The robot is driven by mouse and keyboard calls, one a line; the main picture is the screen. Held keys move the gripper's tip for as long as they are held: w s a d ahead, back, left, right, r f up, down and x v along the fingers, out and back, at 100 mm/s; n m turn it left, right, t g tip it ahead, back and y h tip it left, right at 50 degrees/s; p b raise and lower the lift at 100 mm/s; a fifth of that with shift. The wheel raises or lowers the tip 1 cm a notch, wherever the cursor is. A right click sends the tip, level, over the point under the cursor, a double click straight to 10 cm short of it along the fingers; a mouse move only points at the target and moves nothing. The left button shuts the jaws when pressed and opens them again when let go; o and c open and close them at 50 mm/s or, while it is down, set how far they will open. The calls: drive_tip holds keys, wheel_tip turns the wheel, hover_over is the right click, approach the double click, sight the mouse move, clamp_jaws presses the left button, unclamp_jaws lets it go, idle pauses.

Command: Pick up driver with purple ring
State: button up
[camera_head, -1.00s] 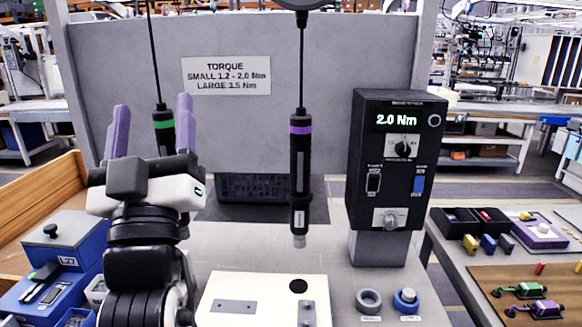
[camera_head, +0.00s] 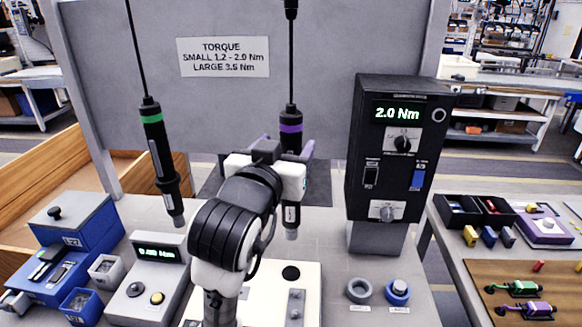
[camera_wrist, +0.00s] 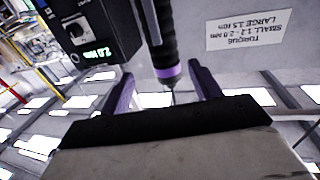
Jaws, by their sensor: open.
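The driver with the purple ring (camera_head: 291,140) hangs upright on a black cable. Its lower middle is hidden behind my wrist, and its tip shows below. My gripper (camera_head: 283,147) is open at the height of the purple ring, one purple finger on each side of the driver in the picture. In the wrist view the driver (camera_wrist: 157,40) with its purple ring also appears between the open fingers of my gripper (camera_wrist: 162,73). I cannot tell whether the fingertips reach around it. The driver with the green ring (camera_head: 160,155) hangs tilted to the left, clear of my arm.
A torque controller (camera_head: 394,150) reading 2.0 Nm stands to the right. A grey panel (camera_head: 340,50) with a torque sign rises behind. A white plate (camera_head: 310,285), a grey ring (camera_head: 359,290) and a small tester (camera_head: 150,285) sit on the bench below.

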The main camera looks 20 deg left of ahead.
sight(292, 139)
drive_tip(key=w, duration=0.1)
drive_tip(key=w+b, duration=0.1)
drive_tip(key=w, duration=0.1)
drive_tip(key=shift+w+a+f, duration=0.2)
drive_tip(key=shift+w, duration=0.1)
drive_tip(key=w, duration=0.2)
drive_tip(key=w+a, duration=0.1)
drive_tip(key=w, duration=0.1)
drive_tip(key=shift+w+f+b, duration=0.2)
drive_tip(key=shift+w+b, duration=0.15)
drive_tip(key=shift+b, duration=0.05)
drive_tip(key=c, duration=1.3)
drive_tip(key=shift+r, duration=0.1)
clamp_jaws()
